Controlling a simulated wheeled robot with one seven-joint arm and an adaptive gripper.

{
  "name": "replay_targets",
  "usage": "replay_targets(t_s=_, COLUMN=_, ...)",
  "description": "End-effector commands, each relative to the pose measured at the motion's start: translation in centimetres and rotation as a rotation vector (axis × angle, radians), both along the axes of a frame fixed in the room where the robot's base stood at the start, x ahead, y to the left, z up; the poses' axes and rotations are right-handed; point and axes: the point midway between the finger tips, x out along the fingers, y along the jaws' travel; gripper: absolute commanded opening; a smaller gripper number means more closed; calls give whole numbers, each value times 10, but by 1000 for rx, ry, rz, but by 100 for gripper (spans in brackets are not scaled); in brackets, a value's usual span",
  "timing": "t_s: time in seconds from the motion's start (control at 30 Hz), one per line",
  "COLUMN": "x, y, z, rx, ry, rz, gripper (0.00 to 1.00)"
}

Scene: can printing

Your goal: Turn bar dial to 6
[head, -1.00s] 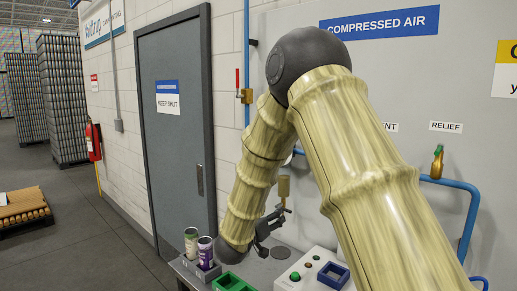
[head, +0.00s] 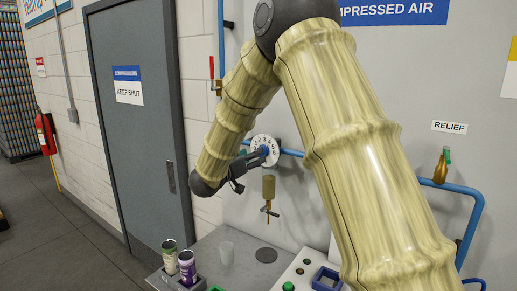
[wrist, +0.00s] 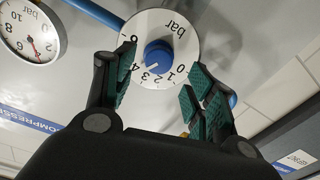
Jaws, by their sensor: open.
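The bar dial (wrist: 180,22) is a round white plate with black numbers and a blue knob (wrist: 158,52) at its centre. It appears upside down in the wrist view, with the 6 on its left side. A small pale mark shows on the knob, but I cannot be sure which number it points to. The dial (head: 263,140) also shows on the grey wall panel in the head view, partly covered by my gripper. My gripper (wrist: 160,72) is open and empty in front of the dial. Its fingers straddle the knob, apart from it.
A bar gauge (wrist: 30,32) with a red needle is beside the dial. A blue pipe (head: 452,184) runs along the panel. A brass tap (head: 268,188) hangs below the dial.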

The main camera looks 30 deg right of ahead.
Motion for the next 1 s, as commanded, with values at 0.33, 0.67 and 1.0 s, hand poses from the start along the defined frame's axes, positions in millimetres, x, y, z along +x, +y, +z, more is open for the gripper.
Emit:
replay_targets(t_s=0.33, x=15, y=-39, z=2, rx=1, ry=-1, rz=-3, gripper=55)
replay_targets(t_s=0.67, x=18, y=-45, z=0, rx=0, ry=0, rz=-2, gripper=55)
replay_targets(t_s=1.0, x=18, y=-44, z=0, rx=-1, ry=0, rz=-3, gripper=9)
